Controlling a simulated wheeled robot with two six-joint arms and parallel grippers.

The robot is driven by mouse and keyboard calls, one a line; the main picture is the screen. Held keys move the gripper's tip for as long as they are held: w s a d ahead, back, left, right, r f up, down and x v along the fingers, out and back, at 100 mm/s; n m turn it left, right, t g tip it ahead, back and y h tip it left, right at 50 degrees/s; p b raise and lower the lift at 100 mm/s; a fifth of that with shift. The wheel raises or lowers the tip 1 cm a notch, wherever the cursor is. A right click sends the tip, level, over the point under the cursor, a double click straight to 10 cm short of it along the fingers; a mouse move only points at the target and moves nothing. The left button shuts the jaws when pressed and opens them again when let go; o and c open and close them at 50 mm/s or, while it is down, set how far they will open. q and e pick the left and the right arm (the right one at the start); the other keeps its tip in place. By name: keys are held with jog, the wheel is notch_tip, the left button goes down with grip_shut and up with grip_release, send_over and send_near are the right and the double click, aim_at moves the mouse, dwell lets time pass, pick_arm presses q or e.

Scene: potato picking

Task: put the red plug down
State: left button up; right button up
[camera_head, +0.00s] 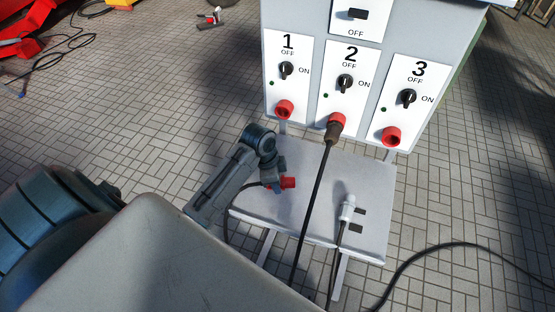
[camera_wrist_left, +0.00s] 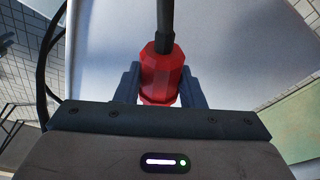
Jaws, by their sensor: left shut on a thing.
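The red plug (camera_head: 289,182) is held by my left gripper (camera_head: 277,184) over the left part of the white shelf (camera_head: 300,220). In the left wrist view the red plug (camera_wrist_left: 162,72) sits between the two fingers of the left gripper (camera_wrist_left: 160,90), with its dark cable leading away at the top. The gripper is shut on it. I cannot tell whether the plug touches the shelf. My right gripper is not in view.
Behind the shelf stands a panel (camera_head: 318,95) with numbered switches. A white plug (camera_head: 347,207) lies at the shelf's right.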

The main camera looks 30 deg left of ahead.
pick_arm(q)
jog(key=shift+w+a, duration=0.45)
jog(key=shift+w, duration=0.3)
jog(key=x, duration=0.1)
jog(key=p+x, duration=0.1)
jog(key=shift+s+a+f+p, duration=0.2)
jog(key=shift+f+p, duration=0.15)
jog(key=shift+f, duration=0.55)
jog(key=shift+f, duration=0.15)
jog(key=o, duration=1)
jog(key=shift+c, duration=0.2)
jog(key=b+v, duration=0.3)
jog(key=v, duration=0.9)
jog(key=shift+w, duration=0.1)
